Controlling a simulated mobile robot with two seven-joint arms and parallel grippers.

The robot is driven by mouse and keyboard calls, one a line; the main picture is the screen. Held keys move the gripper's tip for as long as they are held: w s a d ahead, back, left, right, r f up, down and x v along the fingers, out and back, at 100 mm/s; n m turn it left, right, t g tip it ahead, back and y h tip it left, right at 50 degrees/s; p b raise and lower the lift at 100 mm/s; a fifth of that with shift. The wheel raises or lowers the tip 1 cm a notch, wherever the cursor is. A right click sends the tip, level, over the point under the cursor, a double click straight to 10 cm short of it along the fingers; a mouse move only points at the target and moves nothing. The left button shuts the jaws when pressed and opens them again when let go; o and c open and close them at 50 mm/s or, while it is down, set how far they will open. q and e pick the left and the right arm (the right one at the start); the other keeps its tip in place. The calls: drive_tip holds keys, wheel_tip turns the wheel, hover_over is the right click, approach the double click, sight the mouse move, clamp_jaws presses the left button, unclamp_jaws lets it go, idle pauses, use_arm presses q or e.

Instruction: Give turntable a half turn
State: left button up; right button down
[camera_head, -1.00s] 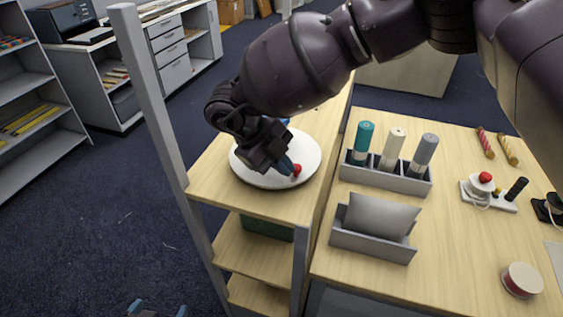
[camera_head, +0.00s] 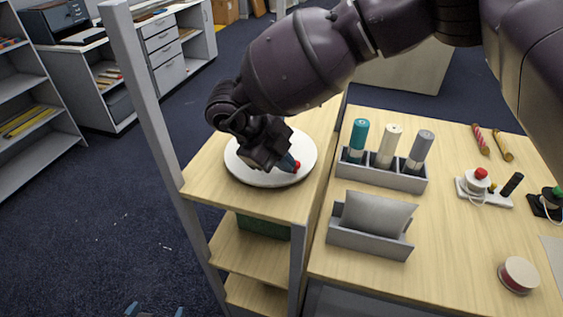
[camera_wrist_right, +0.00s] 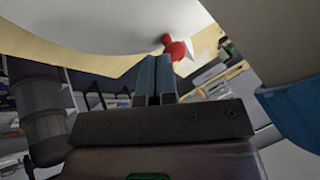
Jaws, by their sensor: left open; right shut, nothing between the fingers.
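The turntable (camera_head: 240,168) is a round white disc on the left wooden stand. A small red knob (camera_head: 297,165) stands near its front right edge; it also shows in the right wrist view (camera_wrist_right: 175,48), just beyond my fingertips. My right gripper (camera_head: 288,163) reaches down over the disc, its blue fingers shut and empty, close beside the red knob. I cannot tell whether they touch it. In the right wrist view the fingers (camera_wrist_right: 155,75) lie together. My arm hides the disc's back part. My left gripper (camera_head: 155,311) shows only its open fingertips at the bottom edge.
To the right, a grey holder (camera_head: 382,176) carries teal, cream and grey cylinders. A grey tray (camera_head: 368,239) with a cushion lies in front of it. A post (camera_head: 150,130) rises left of the stand. A blue part (camera_wrist_right: 290,108) at the wrist view's right is unclear.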

sight(312, 162)
drive_tip(key=shift+w+d+f+n+t+y+b, duration=0.1)
drive_tip(key=shift+w+d+n+t+y+b, duration=0.2)
drive_tip(key=shift+d+n, duration=0.4)
drive_tip(key=shift+w+d+n+t+y+b, duration=0.1)
drive_tip(key=shift+w+d+n+t+b, duration=0.3)
drive_tip(key=shift+n, duration=0.5)
drive_tip(key=shift+w+d+n+t+y+b, duration=0.25)
drive_tip(key=shift+d+n+t, duration=0.2)
drive_tip(key=shift+n, duration=0.25)
drive_tip(key=shift+w+d+n+t+y+b, duration=0.15)
drive_tip(key=shift+w+d+n+t, duration=0.2)
drive_tip(key=shift+d+n, duration=0.25)
drive_tip(key=shift+w, duration=0.1)
drive_tip(key=shift+a, duration=0.1)
